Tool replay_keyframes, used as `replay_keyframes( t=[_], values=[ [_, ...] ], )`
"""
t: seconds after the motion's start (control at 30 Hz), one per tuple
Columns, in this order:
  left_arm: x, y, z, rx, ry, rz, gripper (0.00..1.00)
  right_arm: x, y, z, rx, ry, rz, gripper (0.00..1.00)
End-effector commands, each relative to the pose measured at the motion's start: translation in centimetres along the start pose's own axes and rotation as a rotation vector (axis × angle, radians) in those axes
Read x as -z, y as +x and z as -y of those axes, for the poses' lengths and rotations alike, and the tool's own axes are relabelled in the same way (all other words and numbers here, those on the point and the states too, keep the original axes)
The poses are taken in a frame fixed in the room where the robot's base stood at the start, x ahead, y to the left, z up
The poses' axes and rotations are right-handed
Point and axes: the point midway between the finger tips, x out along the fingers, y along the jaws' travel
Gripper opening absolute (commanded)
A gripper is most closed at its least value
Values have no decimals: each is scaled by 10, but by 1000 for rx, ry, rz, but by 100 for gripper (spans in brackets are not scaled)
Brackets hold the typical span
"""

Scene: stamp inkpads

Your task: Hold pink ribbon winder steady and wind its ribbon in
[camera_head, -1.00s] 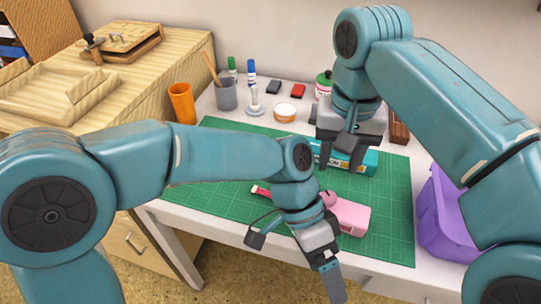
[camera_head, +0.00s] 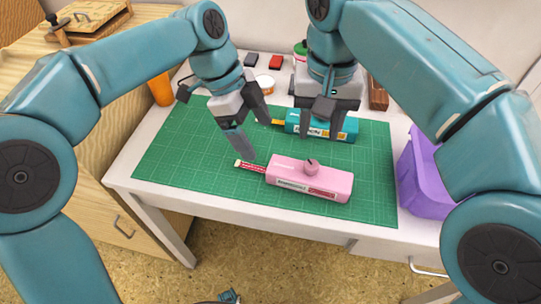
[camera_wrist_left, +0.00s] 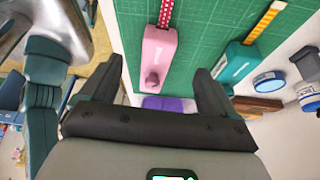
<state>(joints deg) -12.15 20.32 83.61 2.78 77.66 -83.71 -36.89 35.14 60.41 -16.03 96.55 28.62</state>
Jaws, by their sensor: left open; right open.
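The pink ribbon winder (camera_head: 330,184) lies on the green cutting mat (camera_head: 180,150), with a round pink knob (camera_head: 312,168) on top. Its red ribbon (camera_head: 250,166) sticks out to the left, ending in a pale tip. The winder also shows in the left wrist view (camera_wrist_left: 158,50), its red ribbon (camera_wrist_left: 166,14) pointing to the top edge. My left gripper (camera_head: 254,128) is open and empty, above the mat and behind the ribbon, apart from the winder. My right gripper (camera_head: 306,128) is open in front of the teal winder (camera_head: 348,128) and partly hides it.
The teal winder's yellow ribbon (camera_wrist_left: 262,22) is out. A purple bin (camera_head: 424,180) stands at the right edge of the table. An orange cup (camera_head: 160,89), a red pad (camera_head: 275,62) and a brown block (camera_head: 378,95) stand around the mat. The mat's left part is clear.

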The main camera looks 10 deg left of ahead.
Motion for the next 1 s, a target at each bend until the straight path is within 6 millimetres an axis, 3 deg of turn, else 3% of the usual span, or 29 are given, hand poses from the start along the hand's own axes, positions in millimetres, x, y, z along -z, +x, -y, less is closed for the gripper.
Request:
replay_keyframes(
  t=[0.3,0.5,0.93,1.0],
  values=[
    [0,70,-1,-5,0,0,89,0,0,0,0,0,0,43],
    [1,98,-1,-3,0,0,89,0,0,0,0,0,0,43],
    [1,108,0,0,-1,0,89,0,0,0,0,0,0,43],
    [0,108,0,0,-1,0,67,0,0,0,0,0,0,43]
  ],
)
